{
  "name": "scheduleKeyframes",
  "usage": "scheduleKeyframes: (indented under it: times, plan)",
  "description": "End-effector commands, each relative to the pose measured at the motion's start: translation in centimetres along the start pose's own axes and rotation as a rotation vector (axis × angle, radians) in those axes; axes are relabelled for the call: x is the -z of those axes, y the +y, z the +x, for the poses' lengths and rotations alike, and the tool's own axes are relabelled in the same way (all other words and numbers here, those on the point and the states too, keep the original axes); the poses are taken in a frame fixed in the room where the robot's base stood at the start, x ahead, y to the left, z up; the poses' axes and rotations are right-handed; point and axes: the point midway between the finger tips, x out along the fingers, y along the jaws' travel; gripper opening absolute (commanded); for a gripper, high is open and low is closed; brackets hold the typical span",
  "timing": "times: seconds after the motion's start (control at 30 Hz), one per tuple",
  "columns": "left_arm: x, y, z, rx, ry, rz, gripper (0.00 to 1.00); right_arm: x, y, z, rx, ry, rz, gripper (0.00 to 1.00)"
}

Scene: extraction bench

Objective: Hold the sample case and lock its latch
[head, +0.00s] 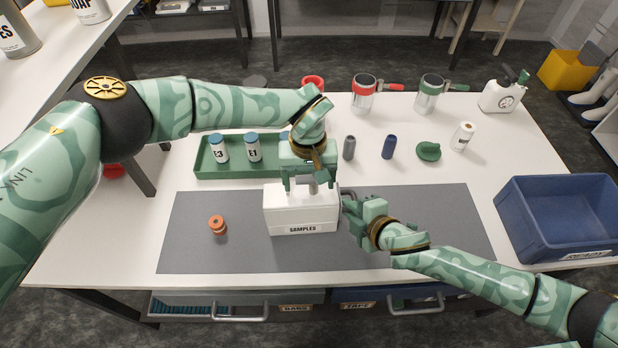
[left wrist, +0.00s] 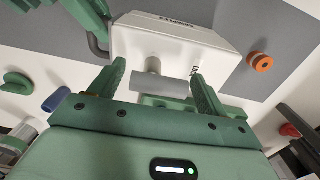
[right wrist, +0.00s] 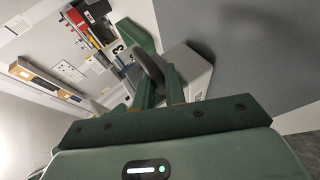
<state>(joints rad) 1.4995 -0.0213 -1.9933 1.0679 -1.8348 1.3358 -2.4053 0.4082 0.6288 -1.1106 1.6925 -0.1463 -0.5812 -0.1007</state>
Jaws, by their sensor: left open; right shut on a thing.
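The white sample case (head: 298,220), labelled SAMPLES, stands upright on the grey mat. Its grey T-shaped latch (left wrist: 162,83) rises from the top. My left gripper (head: 308,187) is above the case, pointing down, its open fingers on either side of the latch bar; in the left wrist view gaps show between bar and fingers. My right gripper (head: 352,205) is at the case's right side, shut on its dark side handle (right wrist: 150,68). The case also shows in the right wrist view (right wrist: 197,75). The latch's base is partly hidden in the head view.
An orange knob-like piece (head: 217,225) lies left of the case. A green tray (head: 205,172) with labelled jars stands behind. Bottles, mugs and a green lump (head: 428,151) stand at the back right. A blue crate (head: 556,250) is at far right. The mat's front is clear.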

Motion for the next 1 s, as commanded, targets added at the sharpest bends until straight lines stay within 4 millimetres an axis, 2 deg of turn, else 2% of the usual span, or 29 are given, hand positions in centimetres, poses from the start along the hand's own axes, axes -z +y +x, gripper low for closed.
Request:
scheduleKeyframes:
  times: [0.17,0.5,0.6,0.77,1.0]
  plan:
    - [0.1,0.0,-1.1,-0.001,0.004,0.000,0.76,0.1,0.1,0.0,-0.002,0.002,0.002,0.00]
    - [0.2,0.0,-8.6,-0.001,0.004,-0.001,0.76,0.1,0.1,0.0,-0.002,0.003,0.002,0.00]
    - [0.1,0.0,-10.3,0.000,0.002,0.000,0.76,0.1,0.1,0.0,-0.002,0.003,0.002,0.00]
    - [0.1,0.0,-11.8,0.000,-0.001,0.000,0.76,0.1,0.1,0.0,-0.002,0.003,0.002,0.00]
    - [0.1,0.0,-12.0,0.000,-0.001,0.000,0.76,0.1,0.1,0.0,-0.002,0.003,0.002,0.00]
